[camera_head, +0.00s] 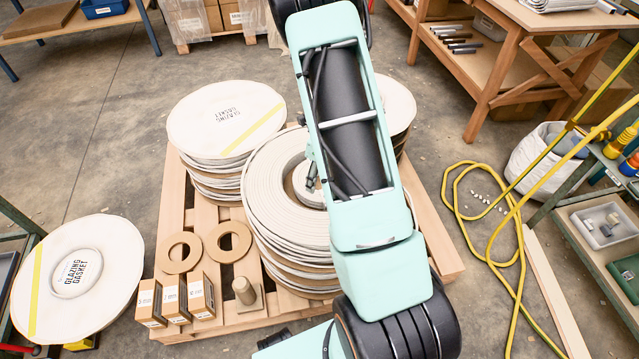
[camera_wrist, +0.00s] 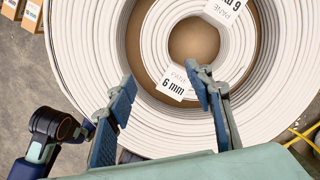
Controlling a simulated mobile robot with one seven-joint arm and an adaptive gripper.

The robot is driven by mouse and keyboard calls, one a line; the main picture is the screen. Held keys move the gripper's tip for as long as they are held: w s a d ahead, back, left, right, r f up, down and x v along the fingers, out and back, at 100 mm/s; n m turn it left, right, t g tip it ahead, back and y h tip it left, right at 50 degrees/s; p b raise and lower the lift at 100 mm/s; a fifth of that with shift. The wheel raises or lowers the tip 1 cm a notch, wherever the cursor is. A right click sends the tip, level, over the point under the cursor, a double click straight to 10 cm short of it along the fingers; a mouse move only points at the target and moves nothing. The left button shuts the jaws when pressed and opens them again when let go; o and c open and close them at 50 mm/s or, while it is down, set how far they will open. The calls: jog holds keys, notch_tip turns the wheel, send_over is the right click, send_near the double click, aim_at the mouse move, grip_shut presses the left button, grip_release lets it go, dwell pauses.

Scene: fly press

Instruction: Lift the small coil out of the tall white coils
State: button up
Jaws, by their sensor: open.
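The tall white coils (camera_head: 262,205) stand stacked on a wooden pallet, partly hidden by my arm in the head view. In the wrist view the large coil (camera_wrist: 82,60) surrounds the small coil (camera_wrist: 155,40), a white ring with "6 mm" and "PANE" labels. A brown gap separates the two, and brown card shows in the small coil's centre. My gripper (camera_wrist: 160,73) is open over the small coil's near-left wall. I cannot tell whether either touches.
On the pallet (camera_head: 185,212), another coil stack (camera_head: 222,118) stands behind left. Brown rings, small boxes (camera_head: 173,301) and a wooden peg (camera_head: 244,291) lie at the front. A glazing gasket coil (camera_head: 112,262) is left of the pallet. A yellow hose (camera_head: 489,262) lies on the right floor.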

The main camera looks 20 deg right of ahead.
aim_at(312, 196)
jog(key=f, duration=0.2)
jog(key=f+b, duration=0.1)
jog(key=f, duration=0.1)
jog(key=shift+w+a+f, duration=0.1)
jog(key=shift+w+a, duration=0.1)
jog(key=f, duration=0.2)
jog(key=f+b, duration=0.1)
jog(key=f, duration=0.1)
jog(key=w+a+f+b, duration=0.1)
jog(key=f, duration=0.1)
jog(key=shift+r, duration=0.1)
grip_shut()
jog(key=shift+w+r, duration=0.1)
